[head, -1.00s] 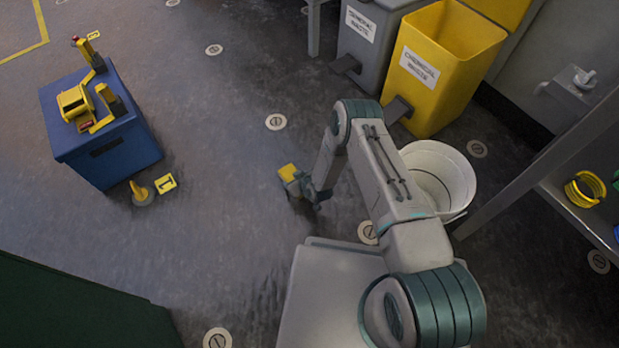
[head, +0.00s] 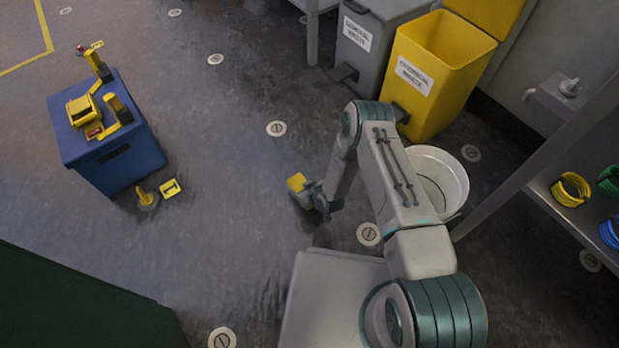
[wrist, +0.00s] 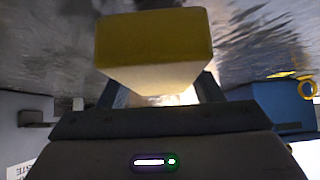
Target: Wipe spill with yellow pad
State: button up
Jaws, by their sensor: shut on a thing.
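My gripper (head: 305,191) is shut on the yellow pad (head: 297,182), out in front of my base in the head view. In the wrist view the pad (wrist: 153,40) has a yellow face and a pale underside, and sits between the two fingers (wrist: 160,92). It looks to be off the floor, but the exact gap cannot be told. The floor (head: 235,215) is dark grey with streaky sheen. A darker, streaked patch (head: 268,292) lies left of my base; I cannot tell whether it is the spill.
A blue box (head: 115,160) with yellow tools on top stands left, with a yellow marker (head: 170,189) beside it. A white bucket (head: 452,172), yellow chemical waste bin (head: 440,95) and grey general waste bin (head: 370,45) stand right. A shelf (head: 545,190) edges the right. Mid-left floor is clear.

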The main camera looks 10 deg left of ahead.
jog(key=shift+r+p, duration=1.2)
jog(key=shift+r, duration=0.8)
jog(key=shift+w+r, duration=0.1)
